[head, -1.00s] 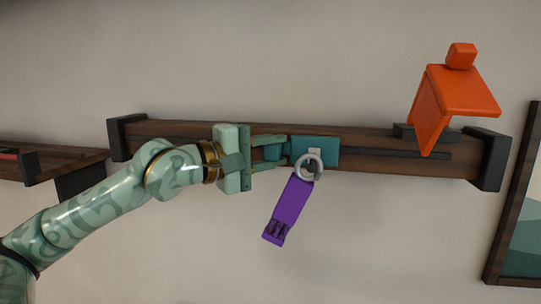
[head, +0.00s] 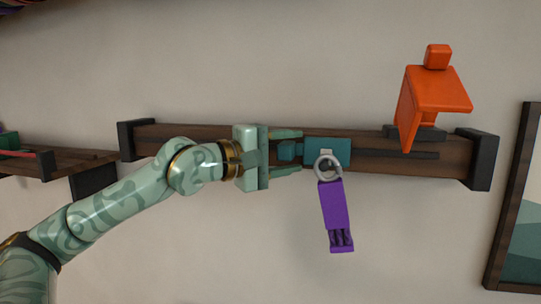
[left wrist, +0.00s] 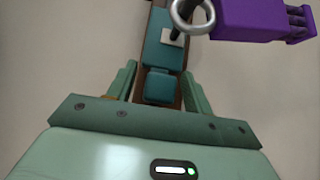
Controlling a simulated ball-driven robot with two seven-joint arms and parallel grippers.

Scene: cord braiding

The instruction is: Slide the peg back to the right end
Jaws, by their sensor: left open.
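A teal sliding peg (head: 339,150) with a smaller teal knob (head: 291,151) on its left sits on the long wooden rail (head: 375,163), right of its middle. A grey ring (head: 327,179) hangs from the peg's front with a purple tag (head: 335,210) below. My left gripper (head: 296,151) is open, with one finger above and one below the knob, apart from it. My right gripper is not in view.
Dark end blocks close the rail at left (head: 136,141) and right (head: 482,162). An orange bracket-like object (head: 438,88) stands at the rail's right part, above a dark slot. A wooden shelf (head: 90,162) is at left and a framed picture (head: 520,200) at right.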

